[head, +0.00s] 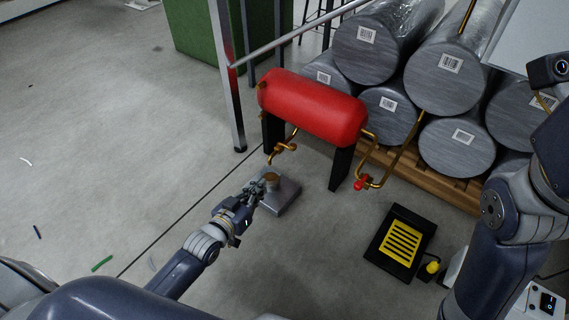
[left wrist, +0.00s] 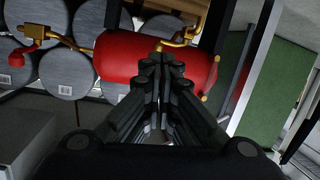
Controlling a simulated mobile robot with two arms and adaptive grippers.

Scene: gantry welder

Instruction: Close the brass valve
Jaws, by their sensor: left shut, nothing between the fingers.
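A red tank (head: 313,107) stands on black legs, with brass piping at its ends. A brass valve fitting (head: 284,149) hangs below its left part; it also shows in the left wrist view (left wrist: 183,38). A red-handled fitting (head: 361,183) sits on the pipe at the tank's right end and shows at the left of the left wrist view (left wrist: 17,58). My left gripper (head: 260,184) is shut and empty, below the brass fitting and apart from it in the head view. In the left wrist view its fingers (left wrist: 162,65) cover part of the tank. My right gripper does not show.
Wrapped grey rolls (head: 447,75) are stacked on a wooden pallet behind the tank. A black and yellow pedal (head: 401,243) lies at right. The floor at left is mostly clear.

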